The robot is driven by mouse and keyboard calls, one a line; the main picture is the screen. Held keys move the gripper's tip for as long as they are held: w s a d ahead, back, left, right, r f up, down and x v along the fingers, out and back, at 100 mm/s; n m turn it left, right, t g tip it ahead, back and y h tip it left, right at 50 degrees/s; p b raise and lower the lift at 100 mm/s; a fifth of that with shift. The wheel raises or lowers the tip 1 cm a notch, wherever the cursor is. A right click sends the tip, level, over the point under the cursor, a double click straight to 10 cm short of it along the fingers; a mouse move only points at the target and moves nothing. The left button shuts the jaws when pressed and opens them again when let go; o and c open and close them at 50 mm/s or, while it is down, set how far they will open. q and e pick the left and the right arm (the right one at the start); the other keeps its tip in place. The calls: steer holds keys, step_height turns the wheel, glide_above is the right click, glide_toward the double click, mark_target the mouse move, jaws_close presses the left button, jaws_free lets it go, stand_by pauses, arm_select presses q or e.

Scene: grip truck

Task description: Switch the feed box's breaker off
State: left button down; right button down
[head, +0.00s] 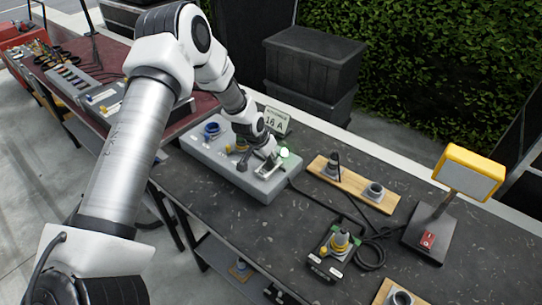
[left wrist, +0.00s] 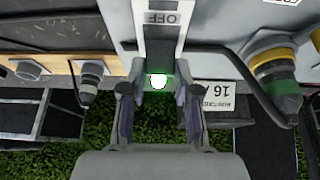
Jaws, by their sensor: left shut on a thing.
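The feed box (head: 205,152) is a long light-grey box on the dark table. My left gripper (head: 268,160) is at its right end, over the breaker, and hides much of it. In the left wrist view, the left gripper (left wrist: 159,90) has its two fingers on either side of the breaker (left wrist: 160,48), which shows as a dark strip below an "OFF" label (left wrist: 164,18). It is shut on the breaker's lever; the contact is mostly hidden. A lamp (head: 283,152) glows green beside the gripper, and it shows between the fingers in the left wrist view (left wrist: 158,81). My right gripper is out of view.
A "16 A" sign (head: 276,120) stands behind the box. A wooden board with sockets (head: 352,184), a small dark connector box (head: 338,252) with a cable, and a yellow work lamp (head: 470,172) with a red switch stand to the right. The front middle of the table is clear.

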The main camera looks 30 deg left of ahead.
mark_target(270, 161)
arm_select(q)
steer(key=shift+s+f+t+b, duration=0.25)
steer(key=shift+s+t+b, duration=0.2)
steer(key=shift+t+b, duration=0.25)
steer(key=s+t+b, duration=0.1)
steer(key=t+b, duration=0.1)
steer(key=b, duration=0.2)
steer(key=s+f+t+b, duration=0.1)
steer(key=t+b, duration=0.2)
steer(key=s+t+b, duration=0.1)
steer(key=t+b, duration=0.2)
steer(key=b, duration=0.1)
steer(key=shift+s+a+f+h+b, duration=0.15)
steer(key=shift+f+h+b, duration=0.1)
steer(key=shift+h+b, duration=0.15)
steer(key=shift+s+r+t+b, duration=0.1)
steer(key=shift+s+t+b, duration=0.1)
steer(key=shift+t+b, duration=0.45)
steer(key=c, duration=0.8)
jaws_free()
steer(key=shift+c, duration=0.2)
steer(key=shift+r, duration=0.1)
